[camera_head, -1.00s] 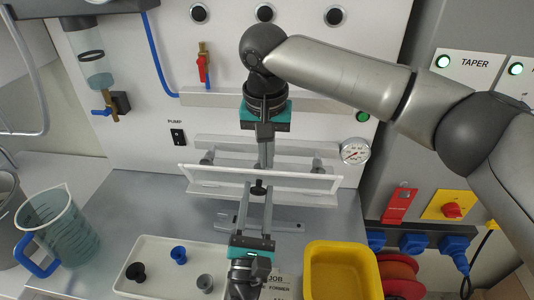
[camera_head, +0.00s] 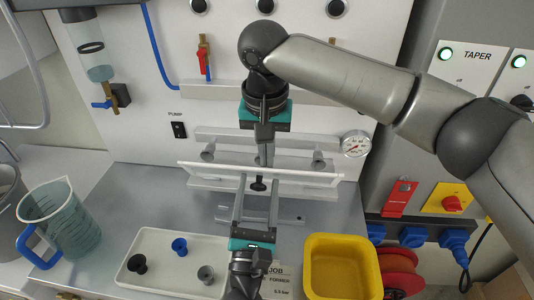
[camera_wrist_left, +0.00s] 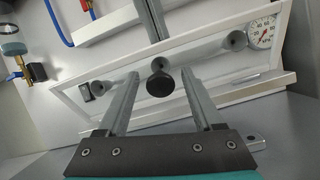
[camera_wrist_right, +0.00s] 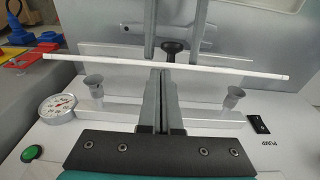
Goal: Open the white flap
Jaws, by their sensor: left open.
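The white flap (camera_head: 310,173) is a long white-edged frame with a see-through middle, seen nearly edge-on in the head view. It shows tilted in the left wrist view (camera_wrist_left: 235,82) and as a thin white bar in the right wrist view (camera_wrist_right: 90,62). A black knob (camera_head: 258,186) sits at its middle. My left gripper (camera_head: 257,198) is open, pointing at the flap from the front. The knob appears between its fingertips in the left wrist view (camera_wrist_left: 160,84); contact cannot be told. My right gripper (camera_head: 265,158) points down, fingers together, at the flap's upper edge; whether they touch it is unclear.
A white tray (camera_head: 165,236) with several spools, a measuring jug (camera_head: 80,225) and a yellow bin (camera_head: 342,238) stand in front. A gauge (camera_head: 355,144) and grey posts (camera_head: 318,158) are near the flap.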

